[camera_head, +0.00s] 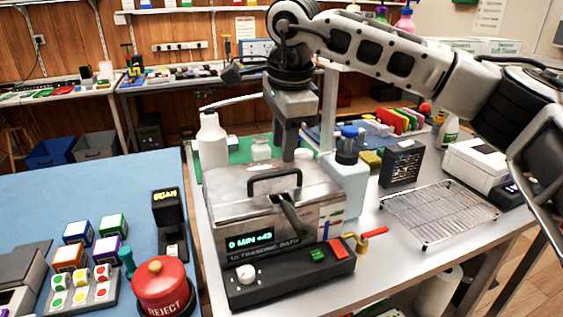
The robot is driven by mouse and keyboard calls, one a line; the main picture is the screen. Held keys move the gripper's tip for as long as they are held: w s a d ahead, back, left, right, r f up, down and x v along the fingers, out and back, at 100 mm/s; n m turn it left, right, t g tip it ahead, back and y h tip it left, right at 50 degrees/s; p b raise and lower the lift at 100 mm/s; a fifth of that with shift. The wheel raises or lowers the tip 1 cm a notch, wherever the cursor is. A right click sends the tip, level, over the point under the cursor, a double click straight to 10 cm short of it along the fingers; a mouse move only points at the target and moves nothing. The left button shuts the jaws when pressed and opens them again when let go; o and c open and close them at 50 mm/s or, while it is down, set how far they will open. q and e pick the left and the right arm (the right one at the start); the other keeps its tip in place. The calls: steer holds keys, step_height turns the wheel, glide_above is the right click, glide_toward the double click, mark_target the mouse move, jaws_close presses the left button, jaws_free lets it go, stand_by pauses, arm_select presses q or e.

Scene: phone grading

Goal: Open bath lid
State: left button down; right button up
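The ultrasonic bath is a steel box with a black front panel (290,275) and a lit green display, standing on the grey table. Its metal lid (228,186) lies closed across the top. A black arched handle (275,177) stands on the lid, and a dark lever (290,216) slopes down at the front. My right gripper (288,155) points down by the lid's rear edge, beyond the handle in the picture. Its fingertips are partly hidden, so I cannot tell whether it is open or touches the lid. My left gripper is out of view.
A white bottle (212,140) stands behind the bath at left, and a blue-capped container (347,175) at right. A wire rack (440,213) lies further right. A red REJECT button (162,287) and a SCAN device (168,215) sit on the blue mat at left.

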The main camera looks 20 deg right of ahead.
mark_target(282, 175)
steer(key=shift+w+f, duration=0.25)
steer(key=shift+f, duration=1.05)
steer(key=shift+w+f, duration=0.25)
steer(key=shift+f, duration=1)
jaws_close()
